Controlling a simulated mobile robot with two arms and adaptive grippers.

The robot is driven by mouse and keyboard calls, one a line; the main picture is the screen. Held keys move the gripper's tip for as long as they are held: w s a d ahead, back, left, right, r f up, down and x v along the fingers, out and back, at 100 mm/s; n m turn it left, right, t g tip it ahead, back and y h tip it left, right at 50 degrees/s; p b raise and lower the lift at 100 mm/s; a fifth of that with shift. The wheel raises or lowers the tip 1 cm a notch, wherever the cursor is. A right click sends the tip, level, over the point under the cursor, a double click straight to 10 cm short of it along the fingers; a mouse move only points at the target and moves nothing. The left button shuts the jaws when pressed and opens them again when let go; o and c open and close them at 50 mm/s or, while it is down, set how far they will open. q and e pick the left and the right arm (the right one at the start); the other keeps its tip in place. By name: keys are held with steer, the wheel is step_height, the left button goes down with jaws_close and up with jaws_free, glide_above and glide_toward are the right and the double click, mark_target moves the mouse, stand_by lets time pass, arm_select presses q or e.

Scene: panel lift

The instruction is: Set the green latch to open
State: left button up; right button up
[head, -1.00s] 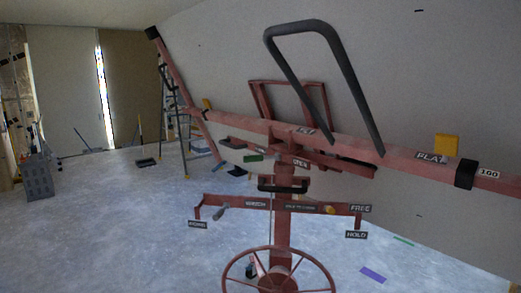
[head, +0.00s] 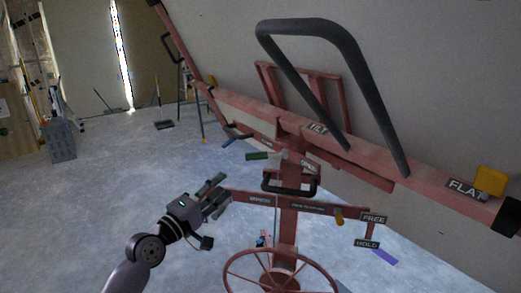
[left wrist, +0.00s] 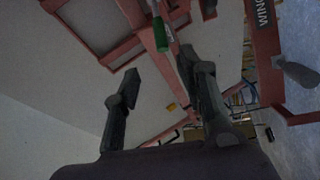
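The green latch handle (head: 257,156) sticks out to the left of the red lift's mast, below the tilted beam. A label that reads OPEN (head: 308,166) is on the mast to its right. My left gripper (head: 216,193) is open and empty, lower left of the green handle and apart from it. In the left wrist view the green handle (left wrist: 160,33) shows beyond my open fingers (left wrist: 160,70), near the gap between their tips. My right gripper is not in view.
A red cross bar (head: 250,199) marked WINCH and a handwheel (head: 278,275) are close to my left gripper. A black loop handle (head: 290,186) is on the mast. A yellow block (head: 490,180) is by the FLAT label.

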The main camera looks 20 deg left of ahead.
arm_select(q)
steer(key=p, duration=0.2)
glide_toward(252, 159)
steer(key=x, duration=1)
steer(key=shift+w+d, duration=0.15)
steer(key=shift+w, duration=0.25)
steer(key=shift+w+d+r, duration=0.1)
steer(key=shift+w+d, duration=0.05)
steer(key=shift+w, duration=0.4)
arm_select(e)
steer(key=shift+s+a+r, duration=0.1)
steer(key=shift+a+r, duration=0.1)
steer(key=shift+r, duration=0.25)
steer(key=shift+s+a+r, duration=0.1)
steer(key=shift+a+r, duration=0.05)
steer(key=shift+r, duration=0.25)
arm_select(q)
steer(key=shift+c, duration=0.3)
steer(key=c, duration=0.4)
jaws_close()
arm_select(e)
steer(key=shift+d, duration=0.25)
